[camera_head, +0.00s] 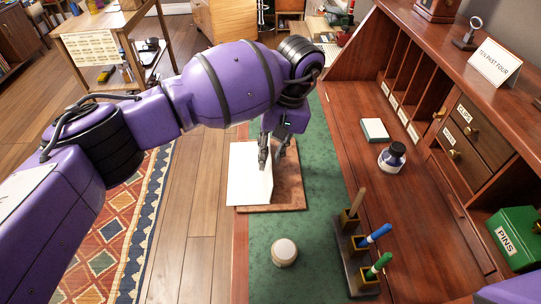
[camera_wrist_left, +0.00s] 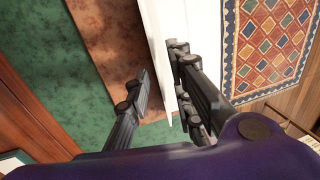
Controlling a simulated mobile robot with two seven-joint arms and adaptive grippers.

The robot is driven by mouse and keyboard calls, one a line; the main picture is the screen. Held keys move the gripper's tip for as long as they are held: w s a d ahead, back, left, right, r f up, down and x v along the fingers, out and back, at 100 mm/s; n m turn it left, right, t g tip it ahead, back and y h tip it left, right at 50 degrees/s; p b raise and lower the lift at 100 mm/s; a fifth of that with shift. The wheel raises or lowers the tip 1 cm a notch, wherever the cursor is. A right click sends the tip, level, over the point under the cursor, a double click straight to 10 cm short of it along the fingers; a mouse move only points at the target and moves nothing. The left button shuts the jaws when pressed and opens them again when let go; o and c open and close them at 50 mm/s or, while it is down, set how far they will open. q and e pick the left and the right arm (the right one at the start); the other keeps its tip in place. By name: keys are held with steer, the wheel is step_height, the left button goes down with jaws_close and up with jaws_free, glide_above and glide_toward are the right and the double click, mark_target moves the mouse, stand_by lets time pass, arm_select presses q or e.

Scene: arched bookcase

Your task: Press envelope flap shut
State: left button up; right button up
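A white envelope (camera_head: 246,175) lies on a brown board (camera_head: 288,194) on the green desk mat in the head view. A white panel, likely its flap, appears to stand up along the right side; its exact angle is hard to tell. My left gripper (camera_head: 271,152) points down over the envelope's right part. In the left wrist view the gripper (camera_wrist_left: 160,62) has its fingers apart, with the white panel (camera_wrist_left: 160,40) between them, close to or touching the right finger. The left finger is clear of it. The right gripper is not in view.
On the green mat (camera_head: 310,240) stand a round cream-topped object (camera_head: 284,252) and a pen stand (camera_head: 355,262) with upright pens. An ink bottle (camera_head: 391,158), a small pad (camera_head: 374,130) and a green PINS box (camera_head: 515,238) sit to the right. Bookcase compartments line the right side.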

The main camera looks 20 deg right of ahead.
arm_select(q)
steer(key=shift+x, duration=1)
steer(key=shift+c, duration=0.4)
steer(key=shift+d, duration=0.1)
jaws_close()
